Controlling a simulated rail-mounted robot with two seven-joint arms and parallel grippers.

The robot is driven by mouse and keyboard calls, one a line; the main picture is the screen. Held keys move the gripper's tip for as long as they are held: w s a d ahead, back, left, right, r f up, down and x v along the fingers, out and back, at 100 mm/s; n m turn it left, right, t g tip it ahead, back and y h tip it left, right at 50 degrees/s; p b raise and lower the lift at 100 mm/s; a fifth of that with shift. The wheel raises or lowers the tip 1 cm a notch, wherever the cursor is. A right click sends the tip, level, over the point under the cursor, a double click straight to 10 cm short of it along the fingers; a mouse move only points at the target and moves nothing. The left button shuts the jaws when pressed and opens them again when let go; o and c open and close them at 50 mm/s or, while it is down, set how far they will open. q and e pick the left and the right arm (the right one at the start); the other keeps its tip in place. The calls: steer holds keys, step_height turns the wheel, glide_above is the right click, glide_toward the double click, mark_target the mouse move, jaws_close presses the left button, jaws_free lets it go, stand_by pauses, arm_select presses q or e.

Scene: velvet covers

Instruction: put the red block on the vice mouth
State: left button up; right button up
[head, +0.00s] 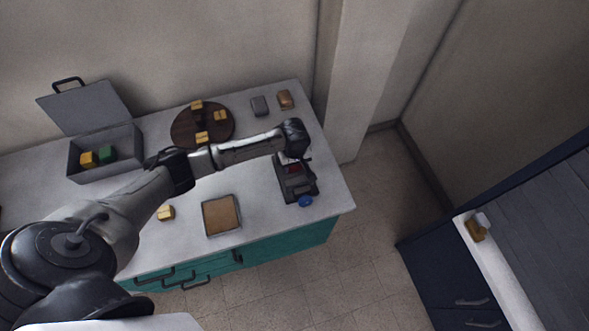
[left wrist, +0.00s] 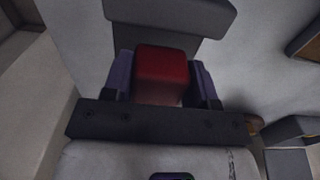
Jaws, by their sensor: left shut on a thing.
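The red block (left wrist: 162,75) sits between the two fingers of my left gripper (left wrist: 160,85) in the left wrist view, and the fingers are shut on it. In the head view, a bit of the red block (head: 292,168) shows under my left gripper (head: 291,158), over the grey vice (head: 299,188). The vice has a blue knob (head: 305,201) at its front end. In the left wrist view, the grey vice (left wrist: 172,14) shows just beyond the block. I cannot tell whether the block touches the vice. My right gripper is not in view.
A round brown board (head: 183,127) with yellow blocks stands behind my left arm. An open grey box (head: 75,163) holds a yellow and a green block. A brown-topped tray (head: 221,216) lies near the front edge. Grey and brown blocks (head: 285,99) lie at the back right.

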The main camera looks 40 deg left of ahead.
mark_target(295, 170)
arm_select(q)
steer(key=shift+f+b, duration=0.3)
steer(key=shift+f, duration=1.7)
steer(key=shift+f, duration=0.1)
steer(key=o, duration=0.9)
steer(key=shift+o, duration=0.2)
